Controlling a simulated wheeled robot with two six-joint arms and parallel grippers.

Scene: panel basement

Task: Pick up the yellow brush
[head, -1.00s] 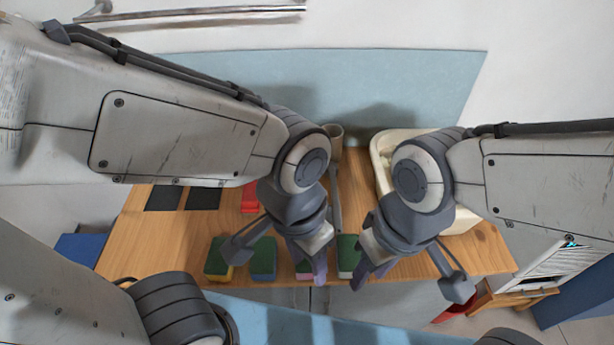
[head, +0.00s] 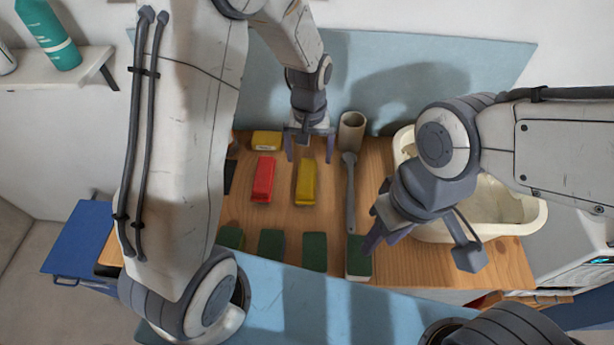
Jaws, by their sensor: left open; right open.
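The yellow brush (head: 306,182) lies on the wooden tabletop in the head view, its long side running from front to back. A red brush (head: 263,180) lies beside it on the left. My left gripper (head: 310,155) points down just behind and over the far end of the yellow brush. Its two fingers are wide apart, with nothing between them; how high it is above the brush I cannot tell. My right gripper (head: 374,238) is open at the front right, beside a green sponge, away from the brush.
A yellow block (head: 267,140) and a beige cup (head: 352,132) stand at the back. A long grey tool (head: 350,195) lies right of the yellow brush. Several green-topped sponges (head: 314,252) line the front. A cream basin (head: 530,214) is at the right.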

